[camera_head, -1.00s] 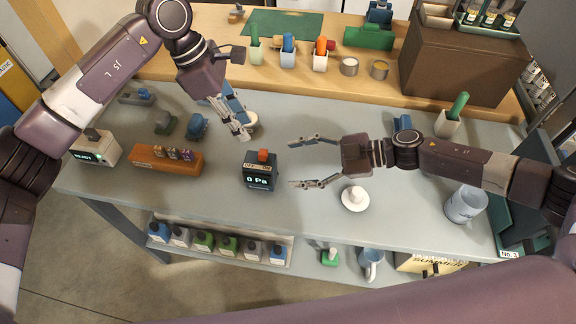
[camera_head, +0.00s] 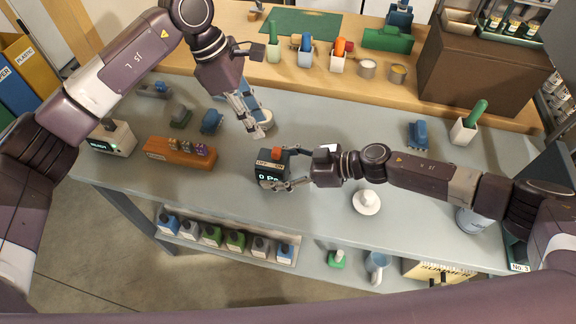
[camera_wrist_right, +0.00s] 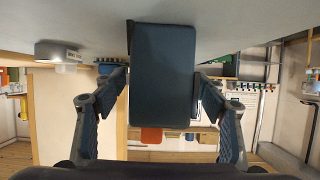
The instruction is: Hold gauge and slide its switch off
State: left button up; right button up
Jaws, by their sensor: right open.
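The gauge (camera_head: 267,176) is a small dark box standing on the grey bench, with "0 Pa" on its display. Its orange switch (camera_head: 276,153) sits on top beside an OFF/ON label. My right gripper (camera_head: 285,170) is open around the gauge from the right, one finger on each side. In the right wrist view the gauge (camera_wrist_right: 163,75) fills the space between the fingers, and the orange switch (camera_wrist_right: 151,135) shows below it. I cannot tell if the fingers touch it. My left gripper (camera_head: 251,127) points down behind and left of the gauge, apart from it; its fingers look close together.
A blue object (camera_head: 418,135) and a planter (camera_head: 464,130) stand further right. Small bottles line the lower shelf (camera_head: 225,246).

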aim_at(276, 150)
jog(key=shift+a+f, duration=0.15)
jog(key=shift+a, duration=0.15)
jog(key=shift+c, duration=0.4)
jog(key=c, duration=1.3)
pick_arm(q)
jog(key=shift+o, duration=0.3)
jog(key=shift+o, duration=0.7)
jog(key=shift+d, duration=0.15)
jog(key=d+y, duration=0.1)
jog(key=d+f+m+y, duration=0.1)
jog(key=d+f+y, duration=0.1)
jog(key=shift+s+d+m, duration=0.25)
jog(key=shift+s+m, duration=0.15)
jog(key=shift+d+f+t+y, duration=0.25)
jog(key=shift+t+y, duration=0.05)
jog(key=shift+y, duration=0.2)
pick_arm(e)
jog(key=shift+d, duration=0.1)
pick_arm(q)
jog(key=shift+a+f, duration=0.1)
jog(key=shift+f, duration=3.3)
